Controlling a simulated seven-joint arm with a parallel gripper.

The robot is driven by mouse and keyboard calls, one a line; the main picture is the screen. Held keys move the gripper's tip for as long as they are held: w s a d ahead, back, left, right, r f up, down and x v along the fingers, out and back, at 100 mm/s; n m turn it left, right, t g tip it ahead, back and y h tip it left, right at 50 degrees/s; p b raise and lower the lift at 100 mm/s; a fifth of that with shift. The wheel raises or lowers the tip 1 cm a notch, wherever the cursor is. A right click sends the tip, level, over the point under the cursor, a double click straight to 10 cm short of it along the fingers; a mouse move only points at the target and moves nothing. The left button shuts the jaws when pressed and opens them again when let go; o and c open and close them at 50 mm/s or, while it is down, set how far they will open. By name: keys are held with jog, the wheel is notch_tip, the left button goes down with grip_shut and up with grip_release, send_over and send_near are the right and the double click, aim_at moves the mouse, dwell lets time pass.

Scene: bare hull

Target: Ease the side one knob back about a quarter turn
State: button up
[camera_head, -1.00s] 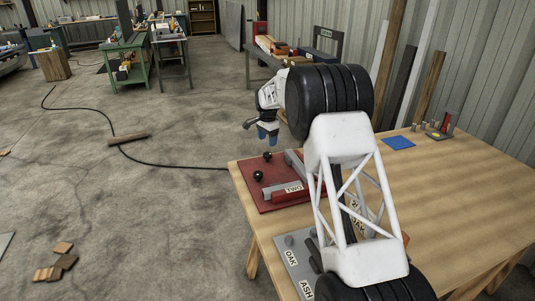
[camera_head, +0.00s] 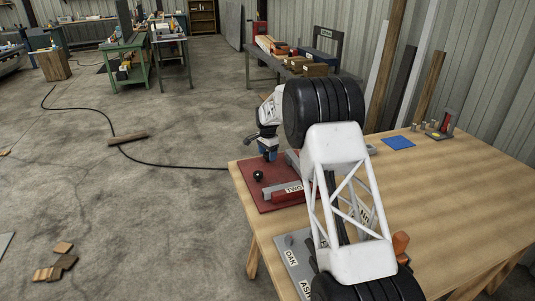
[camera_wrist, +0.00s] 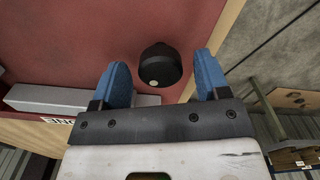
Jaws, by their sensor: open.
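A round black knob (camera_wrist: 160,66) with a pale dot sits on the red board (camera_wrist: 90,40). In the wrist view it lies between the blue fingertips of my gripper (camera_wrist: 163,70), with a gap on each side. My gripper is open. In the head view my gripper (camera_head: 268,152) is low over the far end of the red board (camera_head: 250,196) and hides that knob. A grey bar (camera_wrist: 60,99) and a partly cut-off label (camera_wrist: 60,120), seemingly ONE, lie beside the knob. A second black knob (camera_head: 258,175) stands nearer, by the bar labelled TWO (camera_head: 292,188).
The boards stand on a wooden table (camera_head: 450,200). A grey plate (camera_head: 290,262) labelled OAK and ASH lies nearer. A blue square (camera_head: 398,142) and small metal pieces (camera_head: 430,127) are at the far right. The table's middle right is clear.

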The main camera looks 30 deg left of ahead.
jog(key=shift+c, duration=0.3)
jog(key=c, duration=0.9)
jog(key=shift+n, duration=0.4)
jog(key=n, duration=0.9)
jog(key=shift+r+n, duration=0.1)
jog(key=shift+n, duration=0.2)
jog(key=n, duration=0.5)
jog(key=shift+n, duration=0.3)
jog(key=n, duration=0.4)
jog(key=shift+n, duration=0.3)
